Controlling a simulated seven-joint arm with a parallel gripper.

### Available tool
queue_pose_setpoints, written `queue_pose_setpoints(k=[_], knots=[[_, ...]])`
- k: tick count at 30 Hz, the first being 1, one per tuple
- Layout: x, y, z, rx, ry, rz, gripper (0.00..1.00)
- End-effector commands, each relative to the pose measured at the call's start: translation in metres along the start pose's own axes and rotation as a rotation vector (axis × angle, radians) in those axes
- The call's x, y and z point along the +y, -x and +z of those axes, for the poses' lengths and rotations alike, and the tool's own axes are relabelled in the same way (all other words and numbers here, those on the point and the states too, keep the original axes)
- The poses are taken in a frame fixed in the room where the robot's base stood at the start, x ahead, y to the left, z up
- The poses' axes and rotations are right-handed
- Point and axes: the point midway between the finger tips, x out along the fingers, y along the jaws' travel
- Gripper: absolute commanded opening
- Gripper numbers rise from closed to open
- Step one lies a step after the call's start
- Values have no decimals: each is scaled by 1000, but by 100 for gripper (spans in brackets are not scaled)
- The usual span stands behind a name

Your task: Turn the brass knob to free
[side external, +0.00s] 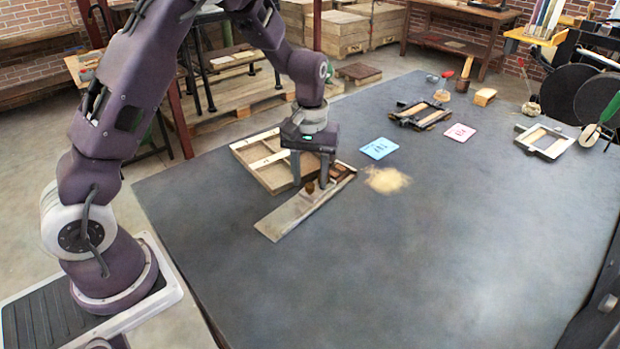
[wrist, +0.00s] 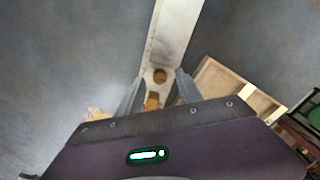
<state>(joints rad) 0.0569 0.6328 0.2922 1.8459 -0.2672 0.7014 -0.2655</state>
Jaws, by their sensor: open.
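The brass knob (side external: 310,187) is a small brown piece standing on a long pale metal plate (side external: 290,218) on the table. In the wrist view a round brown knob top (wrist: 160,76) shows between the fingertips, with a small yellow-brown piece (wrist: 152,101) just below it. My gripper (side external: 310,182) points down over the plate, open, with one finger on each side of the knob. In the wrist view, the fingers of my gripper (wrist: 160,80) stand apart with a gap to the knob. Whether either finger touches it, I cannot tell.
A shallow wooden tray (side external: 262,172) lies close behind the plate. Blue (side external: 379,148) and pink (side external: 459,132) cards and a sawdust-like patch (side external: 387,180) lie to the right. The front table is clear.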

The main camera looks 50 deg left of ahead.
Motion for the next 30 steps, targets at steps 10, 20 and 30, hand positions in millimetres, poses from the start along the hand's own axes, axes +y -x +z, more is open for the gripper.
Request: queue_pose_setpoints(k=[10,20,30], knots=[[0,60,0,2,0,1,42],[0,62,0,0,-37,1,42],[-2,53,0,-11,-629,21,42]])
